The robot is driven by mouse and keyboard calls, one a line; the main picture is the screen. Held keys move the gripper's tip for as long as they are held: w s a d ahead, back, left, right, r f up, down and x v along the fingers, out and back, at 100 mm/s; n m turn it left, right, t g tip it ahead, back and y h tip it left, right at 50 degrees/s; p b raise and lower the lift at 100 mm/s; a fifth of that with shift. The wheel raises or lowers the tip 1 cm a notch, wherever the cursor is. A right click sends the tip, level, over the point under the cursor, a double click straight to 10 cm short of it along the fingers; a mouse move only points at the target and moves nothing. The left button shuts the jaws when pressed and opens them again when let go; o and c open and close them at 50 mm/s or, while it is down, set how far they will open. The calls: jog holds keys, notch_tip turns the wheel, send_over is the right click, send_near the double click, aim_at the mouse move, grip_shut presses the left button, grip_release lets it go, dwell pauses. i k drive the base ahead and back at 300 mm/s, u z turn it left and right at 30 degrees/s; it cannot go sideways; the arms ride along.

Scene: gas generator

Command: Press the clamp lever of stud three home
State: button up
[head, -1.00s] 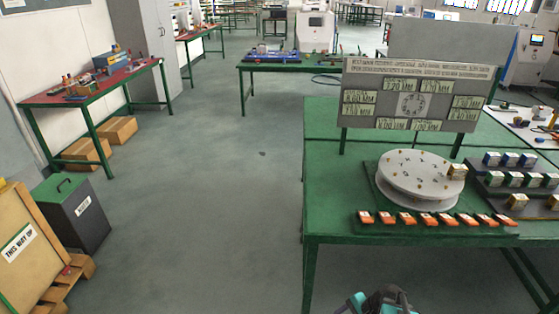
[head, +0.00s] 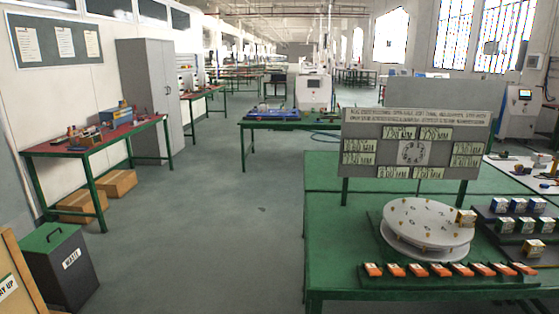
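A round pale disc (head: 425,218) with small brass-coloured studs and markings lies on a green table (head: 335,250) at the right. The markings are too small to read, so I cannot tell which stud is number three. No clamp lever on a stud can be made out. My gripper is not in view.
A grey board (head: 412,133) with labelled plates stands behind the disc. Dark stepped racks (head: 520,240) with several blocks stand to its right. The floor (head: 215,230) left of the table is clear, up to a dark waste bin (head: 62,268) and a red-topped bench (head: 95,141).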

aim_at(417, 270)
jog(key=z, duration=0.2)
jog(key=k, duration=0.5)
jog(key=u, duration=1.05)
jog(key=i, duration=0.75)
jog(key=u, duration=0.1)
